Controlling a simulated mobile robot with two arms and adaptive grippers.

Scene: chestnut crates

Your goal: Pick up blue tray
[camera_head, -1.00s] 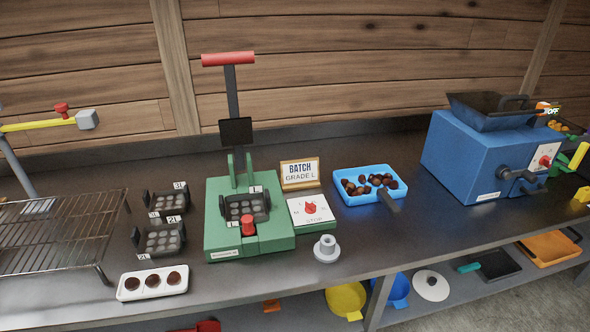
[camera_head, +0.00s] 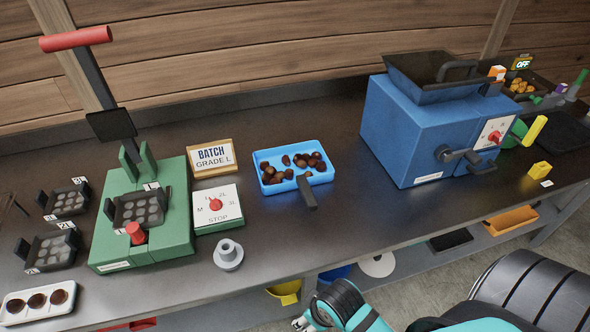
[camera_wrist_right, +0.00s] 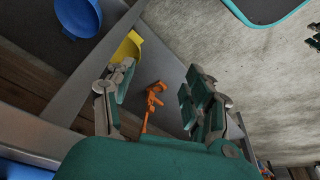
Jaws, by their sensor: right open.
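The blue tray (camera_head: 262,157) sits on the dark counter, in the middle of the head view. It holds several brown chestnuts (camera_head: 291,166), and a dark handle (camera_head: 307,193) points toward the front edge. My right gripper (camera_head: 303,322) shows at the bottom edge of the head view, in front of the counter and well short of the tray. In the right wrist view its two fingers (camera_wrist_right: 158,82) are apart with nothing held between them. The tray cannot be made out surely in the wrist view. My left gripper is not in view.
The green press (camera_head: 142,245) and batch sign (camera_head: 212,157) stand left of the tray. A grey knob-like part (camera_head: 228,254) lies near the front. The blue machine (camera_head: 415,130) stands to the right. The counter just right of the tray is clear. A yellow item (camera_head: 286,292) is below.

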